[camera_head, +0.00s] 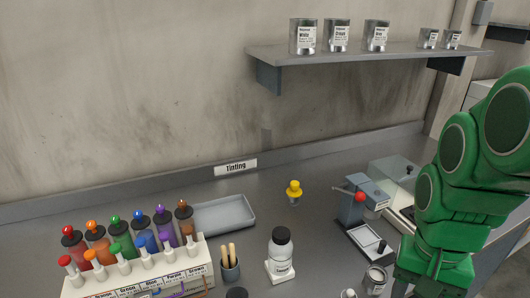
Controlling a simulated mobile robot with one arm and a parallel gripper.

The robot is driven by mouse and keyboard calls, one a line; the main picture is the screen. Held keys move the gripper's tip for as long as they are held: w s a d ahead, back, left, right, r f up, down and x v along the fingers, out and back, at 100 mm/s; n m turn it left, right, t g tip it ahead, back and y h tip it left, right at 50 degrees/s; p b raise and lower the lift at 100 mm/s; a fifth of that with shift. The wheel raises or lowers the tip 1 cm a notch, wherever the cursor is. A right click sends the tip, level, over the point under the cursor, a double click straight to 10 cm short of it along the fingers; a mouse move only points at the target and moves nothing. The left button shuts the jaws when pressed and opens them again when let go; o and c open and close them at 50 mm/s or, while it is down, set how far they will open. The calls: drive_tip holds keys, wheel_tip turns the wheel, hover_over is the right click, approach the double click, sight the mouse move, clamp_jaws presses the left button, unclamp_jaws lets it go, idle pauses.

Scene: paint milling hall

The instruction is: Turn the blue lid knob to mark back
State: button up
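A blue knob (138,214) sits on the dark lid of the blue canister (144,240), in a row of coloured canisters at the left of the bench. Which mark the knob points to is too small to tell. The canister stands behind a white labelled rack (202,252), between the green and purple ones. My green arm is at the right, far from the canister. My gripper is not visible in this view.
A grey tray (224,215) lies right of the canisters. A cup with wooden sticks (229,264), a black-capped white bottle (281,253) and a yellow-topped item (294,190) stand mid-bench. A red-knobbed device (352,206) is near my arm. A shelf (350,54) with cans hangs above.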

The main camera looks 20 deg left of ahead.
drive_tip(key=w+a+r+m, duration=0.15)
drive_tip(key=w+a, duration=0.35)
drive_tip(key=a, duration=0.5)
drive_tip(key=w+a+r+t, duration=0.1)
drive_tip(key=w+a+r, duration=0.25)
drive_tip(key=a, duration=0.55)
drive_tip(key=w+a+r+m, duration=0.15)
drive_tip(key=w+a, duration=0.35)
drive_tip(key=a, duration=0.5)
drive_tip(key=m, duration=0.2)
hover_over(137, 212)
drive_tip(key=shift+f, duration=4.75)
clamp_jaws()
